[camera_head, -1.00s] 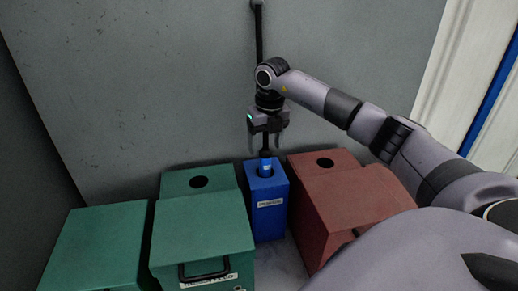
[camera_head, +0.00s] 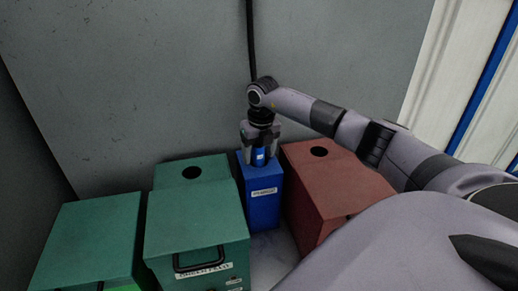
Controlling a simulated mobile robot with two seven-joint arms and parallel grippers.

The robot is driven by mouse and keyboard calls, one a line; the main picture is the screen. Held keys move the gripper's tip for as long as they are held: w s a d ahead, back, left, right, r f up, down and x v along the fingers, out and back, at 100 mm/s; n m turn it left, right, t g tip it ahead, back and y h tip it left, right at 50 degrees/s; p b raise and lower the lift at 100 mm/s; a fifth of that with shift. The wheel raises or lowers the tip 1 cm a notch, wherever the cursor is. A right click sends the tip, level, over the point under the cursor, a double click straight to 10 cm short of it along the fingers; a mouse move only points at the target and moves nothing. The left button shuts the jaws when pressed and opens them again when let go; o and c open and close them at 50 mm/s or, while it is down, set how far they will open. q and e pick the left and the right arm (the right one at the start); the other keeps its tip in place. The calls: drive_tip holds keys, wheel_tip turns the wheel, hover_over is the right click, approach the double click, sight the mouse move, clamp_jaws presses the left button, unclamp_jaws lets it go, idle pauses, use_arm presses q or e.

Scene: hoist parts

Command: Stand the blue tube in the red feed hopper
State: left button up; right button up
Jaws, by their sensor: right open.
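The blue tube (camera_head: 260,156) stands upright in the hole in the top of a blue box (camera_head: 263,203). Only its upper part shows, with a pale mark on it. My right gripper (camera_head: 260,153) points down from above and is open, with its fingers on either side of the tube. Whether they touch it cannot be told. The red feed hopper (camera_head: 329,184) stands just right of the blue box, with an empty dark round hole (camera_head: 319,152) in its top. My left gripper is not in view.
A green hopper (camera_head: 196,222) with a round hole and a front handle stands left of the blue box. Another green box (camera_head: 87,240) is at the far left. A grey wall (camera_head: 150,80) rises close behind. A black cord (camera_head: 250,40) hangs above my gripper.

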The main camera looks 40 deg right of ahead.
drive_tip(key=c, duration=1.2)
wheel_tip(320, 180, up, 12)
drive_tip(key=p, duration=0.9)
drive_tip(key=shift+f+p, duration=0.1)
drive_tip(key=shift+p, duration=0.25)
drive_tip(key=shift+c, duration=0.2)
drive_tip(key=shift+r, duration=1.15)
